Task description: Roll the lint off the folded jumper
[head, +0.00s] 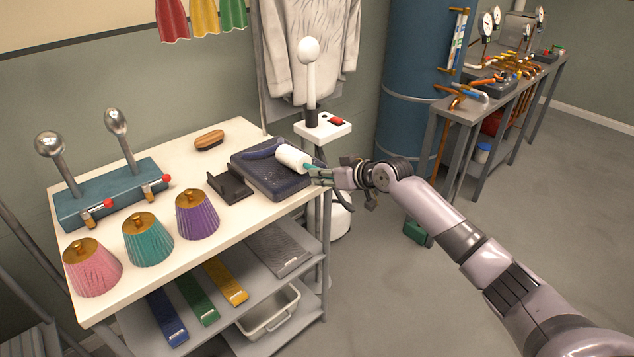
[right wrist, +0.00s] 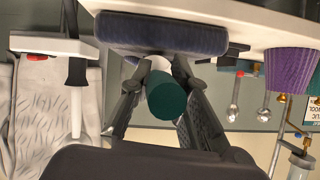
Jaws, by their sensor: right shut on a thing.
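The folded jumper (head: 272,181) is dark navy and lies on the right part of the white table; it also shows at the top of the right wrist view (right wrist: 160,35). The lint roller (head: 292,157) has a white roll and a teal handle, whose end faces the right wrist view (right wrist: 167,99). My right gripper (head: 318,173) is shut on the handle at the jumper's right edge. The white roll is over the jumper; I cannot tell whether it touches. Lint on the jumper is too small to make out. My left gripper is not in view.
A black cradle (head: 230,187) stands left of the jumper, with a wooden brush (head: 209,139) behind. Purple, teal and pink pleated shades line the table's (head: 180,141) front left. A white stand with a red button (head: 323,124) rises behind the jumper, close to my right gripper.

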